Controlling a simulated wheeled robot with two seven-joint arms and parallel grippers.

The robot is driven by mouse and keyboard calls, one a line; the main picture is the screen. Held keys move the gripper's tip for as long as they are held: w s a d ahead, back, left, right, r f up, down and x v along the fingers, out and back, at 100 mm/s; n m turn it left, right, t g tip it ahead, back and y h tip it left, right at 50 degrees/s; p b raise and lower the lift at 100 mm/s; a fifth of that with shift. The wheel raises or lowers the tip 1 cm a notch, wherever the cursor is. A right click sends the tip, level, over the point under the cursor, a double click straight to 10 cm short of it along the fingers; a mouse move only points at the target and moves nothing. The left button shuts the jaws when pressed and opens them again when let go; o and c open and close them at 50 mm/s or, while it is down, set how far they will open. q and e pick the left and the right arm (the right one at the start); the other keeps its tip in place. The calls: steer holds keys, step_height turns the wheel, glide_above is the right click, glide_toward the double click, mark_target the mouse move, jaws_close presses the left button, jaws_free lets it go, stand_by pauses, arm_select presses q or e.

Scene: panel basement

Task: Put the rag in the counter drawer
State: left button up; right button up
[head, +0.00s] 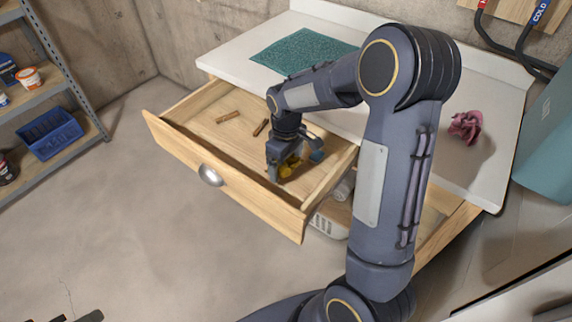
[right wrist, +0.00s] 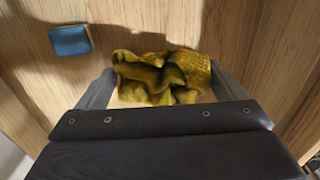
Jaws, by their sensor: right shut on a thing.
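The yellow rag (head: 291,168) is crumpled between the fingers of my right gripper (head: 283,165), which is shut on it. In the right wrist view the rag (right wrist: 162,77) bulges between both fingers above a wooden surface. The counter drawer (head: 180,148) is pulled open, with a round metal knob on its front. My right gripper points down into the right part of the drawer. I cannot tell whether the rag touches the drawer floor. Dark tips at the bottom left edge of the head view may be my left gripper (head: 80,317), mostly cut off.
In the drawer lie two brown pieces (head: 228,117) and a small blue block (right wrist: 70,40). On the white counter (head: 240,66) are a green mat (head: 300,50) and a crumpled pink cloth (head: 466,126). A metal shelf (head: 45,95) stands left; the floor before the drawer is clear.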

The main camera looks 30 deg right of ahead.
steer(key=shift+f, duration=0.8)
